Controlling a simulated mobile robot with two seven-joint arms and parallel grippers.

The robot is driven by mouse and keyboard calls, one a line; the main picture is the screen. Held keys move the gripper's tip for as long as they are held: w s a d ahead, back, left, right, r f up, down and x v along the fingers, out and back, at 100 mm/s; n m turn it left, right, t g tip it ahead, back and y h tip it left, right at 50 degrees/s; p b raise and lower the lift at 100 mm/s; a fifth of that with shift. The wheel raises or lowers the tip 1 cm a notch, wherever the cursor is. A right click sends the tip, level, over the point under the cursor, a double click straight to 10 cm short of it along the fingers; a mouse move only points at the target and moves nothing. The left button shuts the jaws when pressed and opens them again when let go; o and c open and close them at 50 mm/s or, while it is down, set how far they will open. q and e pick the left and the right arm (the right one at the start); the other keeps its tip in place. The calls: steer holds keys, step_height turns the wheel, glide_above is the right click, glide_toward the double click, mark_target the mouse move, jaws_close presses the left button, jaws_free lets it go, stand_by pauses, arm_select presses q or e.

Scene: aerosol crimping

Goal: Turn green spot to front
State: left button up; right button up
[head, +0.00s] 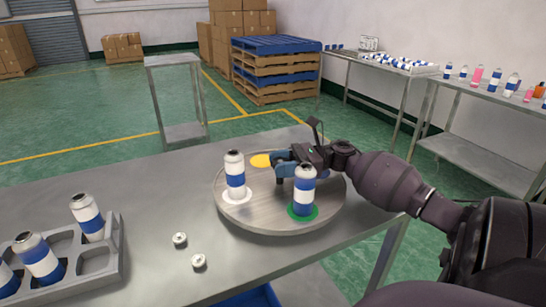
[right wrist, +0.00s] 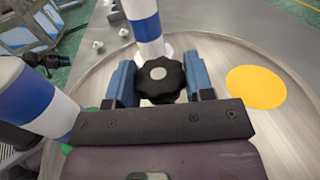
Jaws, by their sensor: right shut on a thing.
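A round grey turntable (head: 230,212) stands on the metal table. Its green spot (head: 303,217) is at the front right, under a blue-and-white can (head: 304,190). A white spot (head: 226,196) at the left is under another blue-and-white can (head: 235,175). The yellow spot (head: 261,160) at the back is bare; it also shows in the right wrist view (right wrist: 256,87). My right gripper (head: 282,163) reaches in from the right, low over the turntable's middle. In the right wrist view its blue fingers are shut on a black knob (right wrist: 160,80). My left gripper is out of view.
A grey tray (head: 113,258) with several cans stands at the front left. Two small metal caps (head: 180,240) lie between tray and turntable. The table surface (head: 150,185) behind the tray is clear. Side tables with bottles stand at the back right.

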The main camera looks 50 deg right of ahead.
stand_by(0.4)
steer(key=o, duration=1.3)
steer(key=shift+s+d, duration=0.1)
steer(key=v, duration=1)
steer(key=shift+s+d, duration=0.1)
steer(key=shift+d, duration=0.2)
